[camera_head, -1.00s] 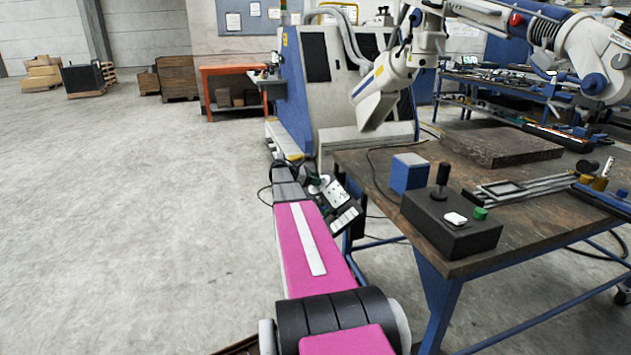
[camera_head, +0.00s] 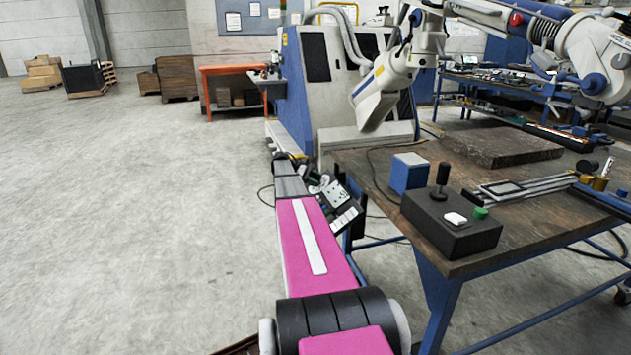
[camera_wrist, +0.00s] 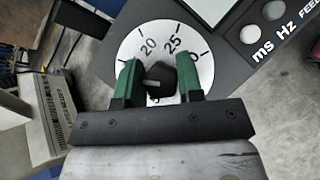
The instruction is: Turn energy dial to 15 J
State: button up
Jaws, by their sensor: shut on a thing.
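The energy dial is a round white disc (camera_wrist: 140,42) with printed numbers, on a dark panel in the wrist view. The numbers 20 and 25 are readable; others are partly hidden by my fingers. A black knob (camera_wrist: 163,84) with a pale pointer mark sits at its centre. The mark points toward the left of the picture. My gripper (camera_wrist: 160,82) has a green-padded finger on each side of the knob and is shut on it. In the head view the control panel (camera_head: 344,218) shows beyond my pink arm; the dial cannot be made out there.
A workbench (camera_head: 350,168) stands right of my arm, with a black joystick box (camera_head: 450,225) and a blue box (camera_head: 408,173) on it. A large blue and grey machine (camera_head: 318,85) stands behind.

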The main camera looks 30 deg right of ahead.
jog(key=shift+m+y, duration=0.5)
jog(key=shift+m, duration=0.5)
jog(key=shift+g, duration=0.3)
jog(key=o, duration=0.9)
jog(key=shift+o, duration=0.2)
jog(key=v, duration=1)
jog(key=shift+w+a+r, duration=0.2)
jog(key=shift+w+r, duration=0.05)
jog(key=s+a+f+m+t+y, duration=0.1)
jog(key=s+a+f+t+y, duration=0.1)
jog(key=s+a+f, duration=0.4)
jog(key=s+a+f+m+t+y, duration=0.1)
jog(key=s+a+f+t+y, duration=0.2)
jog(key=s+a, duration=1.1)
jog(key=s+a+f+m+t+y, duration=0.1)
jog(key=s+a+f+t+y, duration=0.2)
jog(key=s+a+f, duration=0.6)
jog(key=s+a+y, duration=0.1)
jog(key=s+a, duration=0.1)
jog(key=a, duration=0.6)
jog(key=shift+a, duration=0.2)
